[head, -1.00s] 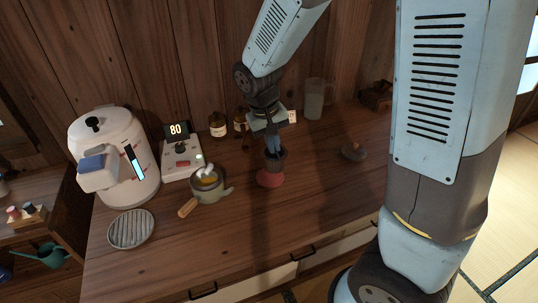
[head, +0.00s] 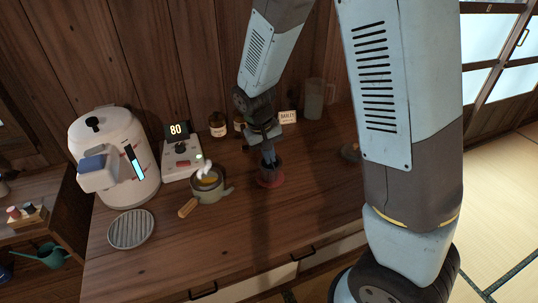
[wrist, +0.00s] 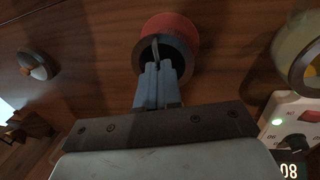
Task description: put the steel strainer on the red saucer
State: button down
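The steel strainer (head: 267,169) looks like a small dark cup. It is upright over the red saucer (head: 271,183) on the wooden counter, right of the pot. My gripper (head: 268,157) points down at it from above. In the wrist view my gripper (wrist: 158,68) has its blue fingers close together on a thin grey part of the strainer (wrist: 143,54) inside its dark rim. The red saucer (wrist: 172,24) shows just beyond that rim. The strainer appears to be down at the saucer; I cannot tell whether its base touches it.
A steaming pot (head: 208,189) with a wooden handle stands to the left. Behind it are a scale-like device (head: 182,160) reading 80 and a white urn (head: 128,160). Brown bottles (head: 217,125) and a glass jug (head: 312,100) stand at the back.

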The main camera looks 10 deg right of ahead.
aim_at(262, 165)
jog(key=c, duration=1.3)
grip_release()
notch_tip(262, 165, up, 12)
jog(key=a, duration=0.2)
jog(key=s+d+r+m+t, duration=0.1)
jog(key=s+d+r, duration=0.4)
jog(key=s+d, duration=0.1)
jog(key=s+d+r+m+t+y, duration=0.1)
jog(key=s+d+r+t, duration=0.1)
jog(key=s+d+r, duration=0.2)
jog(key=s+d+r+m+t+y, duration=0.1)
jog(key=s+d+r+t, duration=0.1)
jog(key=s+d+r, duration=0.3)
jog(key=shift+s+d+r, duration=0.15)
jog(key=shift+s+d, duration=0.65)
jog(key=shift+d, duration=0.25)
jog(key=shift+s+d+r, duration=0.15)
jog(key=shift+s+d, duration=0.65)
jog(key=shift+d, duration=0.25)
